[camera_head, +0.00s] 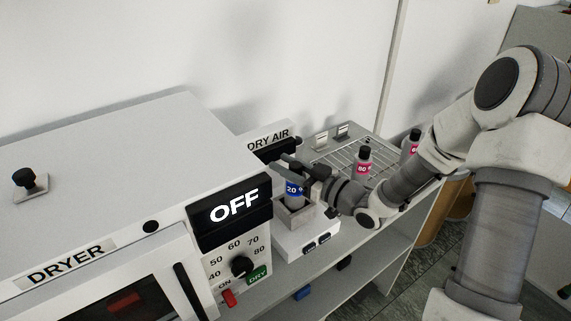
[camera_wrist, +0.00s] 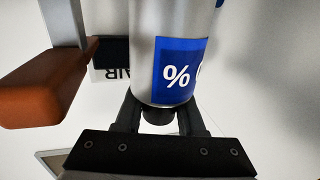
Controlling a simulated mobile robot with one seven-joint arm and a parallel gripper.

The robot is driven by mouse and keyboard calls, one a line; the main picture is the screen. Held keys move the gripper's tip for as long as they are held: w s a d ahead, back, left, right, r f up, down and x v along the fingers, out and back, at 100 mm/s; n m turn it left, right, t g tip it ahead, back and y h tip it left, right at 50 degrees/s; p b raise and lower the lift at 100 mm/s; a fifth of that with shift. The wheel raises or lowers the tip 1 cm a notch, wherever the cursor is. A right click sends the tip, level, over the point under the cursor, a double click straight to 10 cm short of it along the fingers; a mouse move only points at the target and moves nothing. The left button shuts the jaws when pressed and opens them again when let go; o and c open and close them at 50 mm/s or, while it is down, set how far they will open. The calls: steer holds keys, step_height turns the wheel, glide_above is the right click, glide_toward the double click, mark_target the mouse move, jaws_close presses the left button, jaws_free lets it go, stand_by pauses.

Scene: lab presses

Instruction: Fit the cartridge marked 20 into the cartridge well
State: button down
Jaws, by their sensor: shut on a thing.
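The cartridge marked 20 (camera_head: 293,190) is grey with a blue label and stands roughly upright. In the wrist view the same cartridge (camera_wrist: 145,50) shows part of its blue label with a % sign. My gripper (camera_head: 299,172) is shut on its upper end, and in the wrist view the fingers (camera_wrist: 160,118) sit on either side of its dark cap. The cartridge well (camera_head: 297,222) is a grey square socket on a white unit. The cartridge's lower end is at the well's mouth; I cannot tell how deep it sits.
The dryer (camera_head: 100,190) with its OFF display (camera_head: 234,206) stands close on the left. A DRY AIR sign (camera_head: 268,140) is behind the well. A wire rack (camera_head: 345,155) holds red-labelled cartridges (camera_head: 363,164) to the right. An orange-brown block (camera_wrist: 45,85) is close by in the wrist view.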

steer(key=shift+f+b, duration=0.7)
steer(key=shift+f, duration=0.2)
steer(key=shift+c, duration=2.2)
jaws_free()
steer(key=v, duration=1.7)
steer(key=shift+s+d, duration=0.2)
steer(key=shift+w+r, duration=0.1)
steer(key=shift+r, duration=0.05)
